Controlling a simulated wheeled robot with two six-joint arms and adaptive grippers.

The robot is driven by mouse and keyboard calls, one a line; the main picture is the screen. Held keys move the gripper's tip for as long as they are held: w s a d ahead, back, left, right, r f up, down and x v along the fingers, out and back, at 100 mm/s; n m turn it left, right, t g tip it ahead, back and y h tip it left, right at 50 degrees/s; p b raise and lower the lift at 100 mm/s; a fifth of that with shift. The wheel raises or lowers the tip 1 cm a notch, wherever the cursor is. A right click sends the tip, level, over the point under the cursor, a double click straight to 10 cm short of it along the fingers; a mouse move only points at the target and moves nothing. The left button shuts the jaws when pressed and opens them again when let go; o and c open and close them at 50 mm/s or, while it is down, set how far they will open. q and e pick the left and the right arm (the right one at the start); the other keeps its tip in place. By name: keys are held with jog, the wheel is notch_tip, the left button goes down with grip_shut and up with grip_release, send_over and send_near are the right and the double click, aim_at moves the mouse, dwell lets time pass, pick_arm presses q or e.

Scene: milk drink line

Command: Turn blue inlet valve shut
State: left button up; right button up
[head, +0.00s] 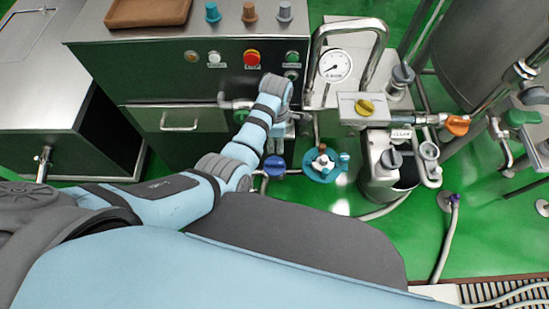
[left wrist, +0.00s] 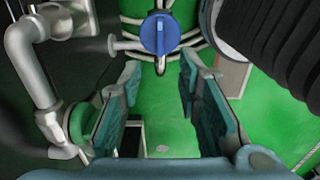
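The blue inlet valve (head: 274,165) is a round blue knob on thin pipework low in front of the steel cabinet. In the left wrist view the blue knob (left wrist: 160,35) shows near the top middle, with its raised grip bar upright in the picture. My left gripper (head: 277,143) reaches down close to it, partly hidden by my own wrist in the head view. In the left wrist view its two teal fingers (left wrist: 160,78) are apart with nothing between them. The knob lies beyond the fingertips, and a gap shows between them. My right gripper is not in view.
A teal-based valve (head: 322,163) stands just right of the blue knob. A pressure gauge (head: 336,65), a yellow knob (head: 365,107) and a steel pot (head: 388,185) are farther right. A grey pipe elbow (left wrist: 35,50) and green handle (left wrist: 82,122) are near my left finger.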

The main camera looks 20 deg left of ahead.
aim_at(275, 162)
pick_arm(q)
notch_tip(275, 162, down, 14)
jog(key=b, duration=0.7)
jog(key=shift+a+f, duration=0.1)
jog(key=shift+f, duration=0.1)
jog(key=shift+r, duration=0.1)
grip_shut()
